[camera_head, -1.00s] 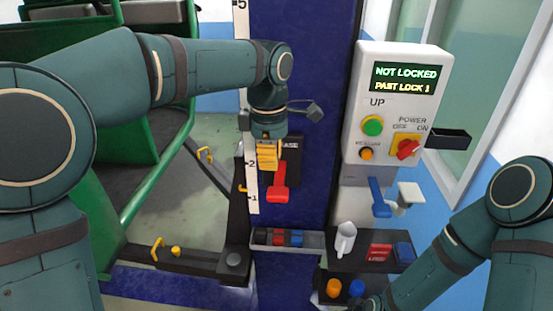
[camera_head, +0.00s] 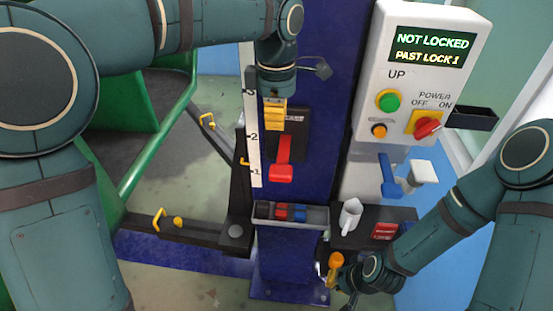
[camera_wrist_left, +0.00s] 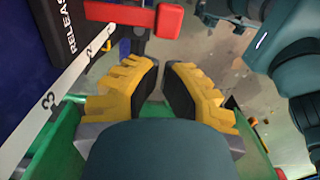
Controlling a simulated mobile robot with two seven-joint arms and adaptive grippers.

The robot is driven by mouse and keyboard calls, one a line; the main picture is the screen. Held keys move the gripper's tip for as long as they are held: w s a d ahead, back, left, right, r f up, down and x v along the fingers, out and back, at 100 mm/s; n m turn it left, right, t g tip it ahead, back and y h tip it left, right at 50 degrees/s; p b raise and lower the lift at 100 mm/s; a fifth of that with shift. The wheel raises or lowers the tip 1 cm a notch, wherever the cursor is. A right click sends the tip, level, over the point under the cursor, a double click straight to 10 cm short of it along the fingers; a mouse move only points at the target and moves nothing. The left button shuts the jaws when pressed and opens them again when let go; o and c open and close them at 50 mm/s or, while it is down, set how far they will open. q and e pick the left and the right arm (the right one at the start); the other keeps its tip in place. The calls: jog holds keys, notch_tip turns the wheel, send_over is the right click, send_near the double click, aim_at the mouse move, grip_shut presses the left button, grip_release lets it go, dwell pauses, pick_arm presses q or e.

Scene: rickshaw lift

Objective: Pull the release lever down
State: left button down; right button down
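The red release lever (camera_head: 283,160) sits on a black plate (camera_head: 298,122) on the blue column and points down. In the left wrist view the lever (camera_wrist_left: 145,17) is at the top, beyond my fingertips. My left gripper (camera_head: 273,127) has yellow fingers and appears just above and left of the lever. In the left wrist view its fingers (camera_wrist_left: 161,66) are partly open, with a narrow empty gap between the tips. They appear clear of the lever. My right gripper (camera_head: 352,282) is low beside the shelf, and its fingers are not clear.
A control box (camera_head: 424,75) reads NOT LOCKED and PAST LOCK 1. A white scale strip (camera_head: 254,140) runs left of the lever. Green rickshaw framework (camera_head: 150,175) stands at left.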

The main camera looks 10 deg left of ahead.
aim_at(276, 165)
pick_arm(q)
notch_tip(276, 165, down, 12)
jog(key=shift+f, duration=0.1)
pick_arm(e)
jog(key=shift+f, duration=0.15)
jog(key=shift+f, duration=0.1)
dwell(0.4)
